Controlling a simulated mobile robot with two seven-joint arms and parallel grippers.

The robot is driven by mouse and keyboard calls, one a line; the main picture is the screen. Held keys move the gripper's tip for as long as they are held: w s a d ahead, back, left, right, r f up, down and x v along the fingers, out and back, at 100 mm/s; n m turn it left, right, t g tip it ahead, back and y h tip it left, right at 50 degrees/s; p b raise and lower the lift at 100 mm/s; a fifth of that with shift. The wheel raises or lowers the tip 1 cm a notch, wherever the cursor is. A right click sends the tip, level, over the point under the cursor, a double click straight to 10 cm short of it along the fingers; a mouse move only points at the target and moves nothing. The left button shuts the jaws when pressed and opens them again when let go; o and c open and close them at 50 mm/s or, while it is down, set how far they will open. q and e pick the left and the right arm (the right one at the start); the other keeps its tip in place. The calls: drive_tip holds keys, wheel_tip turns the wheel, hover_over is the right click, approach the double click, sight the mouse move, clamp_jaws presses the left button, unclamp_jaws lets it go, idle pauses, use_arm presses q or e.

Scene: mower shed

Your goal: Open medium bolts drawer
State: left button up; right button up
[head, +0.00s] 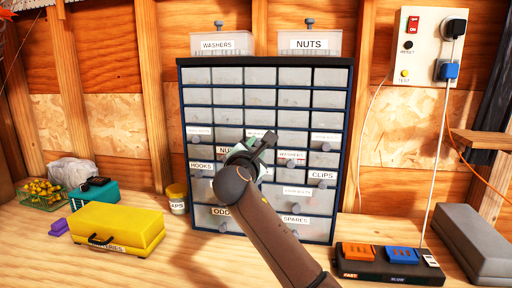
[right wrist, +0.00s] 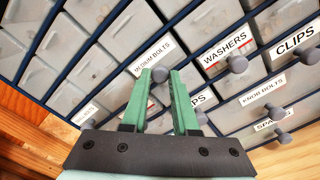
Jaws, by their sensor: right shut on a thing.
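The medium bolts drawer (right wrist: 142,52) is a translucent grey drawer with a "MEDIUM BOLTS" label, near the top middle of the right wrist view. Its front looks level with its neighbours; any small gap cannot be told. My right gripper (right wrist: 161,78) has green fingers, one on each side of that drawer's round grey knob, and is shut on it. In the head view my right gripper (head: 264,144) is at the middle of the drawer cabinet (head: 348,150) and covers much of the label and knob. My left gripper is not in view.
Washers (right wrist: 222,47) and clips (right wrist: 293,42) drawers with protruding knobs sit close to the right of my fingers. A yellow case (head: 118,228) lies on the bench at left.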

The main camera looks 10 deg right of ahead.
clamp_jaws()
idle(0.8)
